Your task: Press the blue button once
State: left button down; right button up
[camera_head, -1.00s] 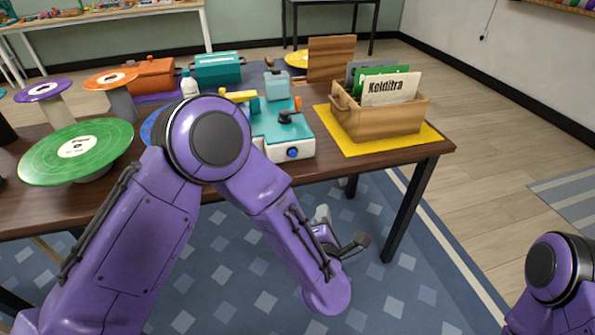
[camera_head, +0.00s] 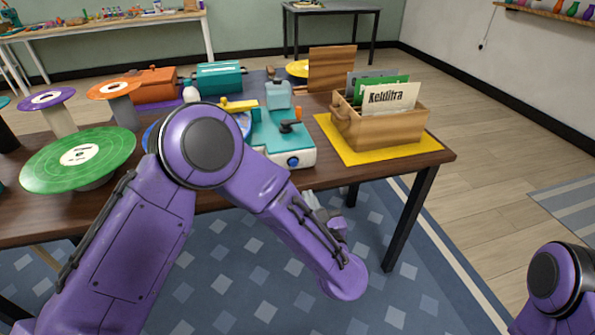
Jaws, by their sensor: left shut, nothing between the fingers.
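The blue button (camera_head: 293,162) is a small round knob on the front face of a white and teal machine (camera_head: 265,140). The machine stands near the front edge of the brown table, with a dark lever-like part and an orange part on top. My left gripper (camera_head: 314,205) shows only in part beyond my purple forearm, low in front of the table edge. It is below and a little right of the button, apart from it. It is shut and empty; its fingertips are hard to make out. My right gripper is out of view; only part of that arm shows at lower right.
A wooden box of cards (camera_head: 385,125) stands on a yellow mat (camera_head: 345,152) right of the machine. A green disc (camera_head: 110,150) on a stand is at left. An orange box (camera_head: 155,84) and a teal box (camera_head: 219,78) stand behind. Floor in front is free.

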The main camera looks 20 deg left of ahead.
aim_at(294, 164)
pick_arm(q)
jog(key=p+x, duration=0.1)
jog(key=x, duration=1)
jog(key=shift+s, duration=0.1)
